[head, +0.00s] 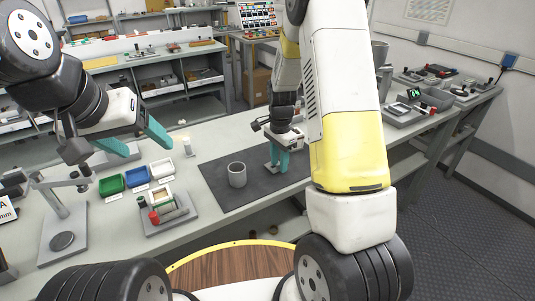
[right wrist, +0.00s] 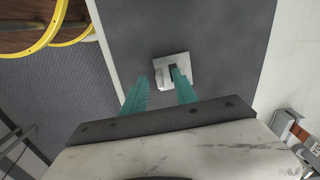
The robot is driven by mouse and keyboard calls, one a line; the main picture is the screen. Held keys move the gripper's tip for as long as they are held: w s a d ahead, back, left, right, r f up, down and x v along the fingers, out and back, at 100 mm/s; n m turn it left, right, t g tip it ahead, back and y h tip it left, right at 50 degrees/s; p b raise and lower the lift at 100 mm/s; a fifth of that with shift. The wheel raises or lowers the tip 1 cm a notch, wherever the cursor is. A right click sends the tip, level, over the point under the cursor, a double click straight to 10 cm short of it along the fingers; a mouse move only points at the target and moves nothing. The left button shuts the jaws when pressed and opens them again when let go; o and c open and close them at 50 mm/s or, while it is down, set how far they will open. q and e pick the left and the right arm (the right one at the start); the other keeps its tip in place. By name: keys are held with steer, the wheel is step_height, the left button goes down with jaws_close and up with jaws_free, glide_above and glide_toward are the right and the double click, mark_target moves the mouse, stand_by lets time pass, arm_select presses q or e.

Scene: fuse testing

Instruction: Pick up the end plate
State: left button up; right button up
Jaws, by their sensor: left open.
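The end plate (right wrist: 163,66) appears to be the small pale metal square with a dark slot, lying on the dark mat in the right wrist view. My right gripper (head: 278,158) is low over the mat, teal fingers pointing down. In the right wrist view my right gripper (right wrist: 160,74) has its fingers apart, the left one beside the plate and the right one overlapping it in the picture; contact cannot be told. My left gripper (head: 134,140) is open and empty above the left part of the table.
A grey hollow cylinder (head: 237,175) stands on the dark mat (head: 225,198), left of my right gripper. Green (head: 111,185), blue (head: 137,177) and white (head: 162,169) bins, a fixture with a red knob (head: 167,213) and a stand (head: 62,222) occupy the table's left part.

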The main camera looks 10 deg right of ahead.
steer(key=shift+f, duration=0.25)
jaws_close()
steer(key=shift+r, duration=0.15)
